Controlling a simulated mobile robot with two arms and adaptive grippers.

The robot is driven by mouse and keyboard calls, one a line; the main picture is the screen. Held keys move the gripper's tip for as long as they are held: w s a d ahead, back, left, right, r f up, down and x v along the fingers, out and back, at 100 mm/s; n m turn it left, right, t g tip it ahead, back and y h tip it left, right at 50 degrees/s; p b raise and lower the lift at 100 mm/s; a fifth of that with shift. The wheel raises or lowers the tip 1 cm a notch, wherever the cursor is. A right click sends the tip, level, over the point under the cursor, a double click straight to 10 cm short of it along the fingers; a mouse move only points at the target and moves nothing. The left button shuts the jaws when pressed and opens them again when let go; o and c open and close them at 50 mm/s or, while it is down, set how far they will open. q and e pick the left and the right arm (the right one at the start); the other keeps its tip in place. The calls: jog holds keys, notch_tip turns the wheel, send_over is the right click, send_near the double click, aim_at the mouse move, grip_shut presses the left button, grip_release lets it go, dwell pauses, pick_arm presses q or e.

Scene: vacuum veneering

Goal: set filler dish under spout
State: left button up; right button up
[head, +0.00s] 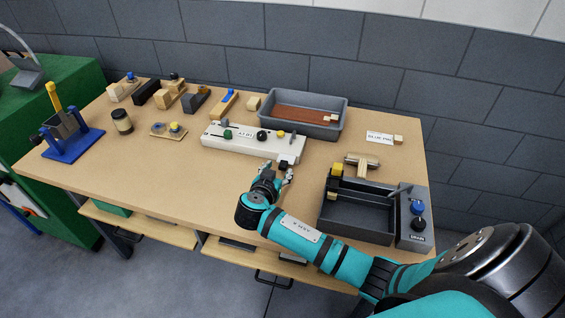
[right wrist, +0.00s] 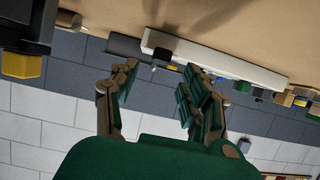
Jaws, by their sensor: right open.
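My right gripper (head: 276,176) is open and empty, just in front of the right end of a long white unit (head: 225,143). A blue stand (head: 72,145) with a grey hopper and yellow handle is at the far left. I cannot tell which thing is the filler dish or the spout. My left gripper is out of view.
A grey bin (head: 340,108) with a brown sheet stands behind the white unit. A dark tray (head: 357,238) with a control box (head: 415,235) is at the right. A jar (head: 122,121) and several blocks lie at left and back. The front-left tabletop (head: 160,178) is clear.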

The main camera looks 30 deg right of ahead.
aim_at(282, 165)
jog(key=x, duration=0.5)
jog(key=shift+w+d+p, duration=0.2)
jog(key=shift+p, duration=0.1)
grip_shut()
jog(key=shift+f, duration=0.1)
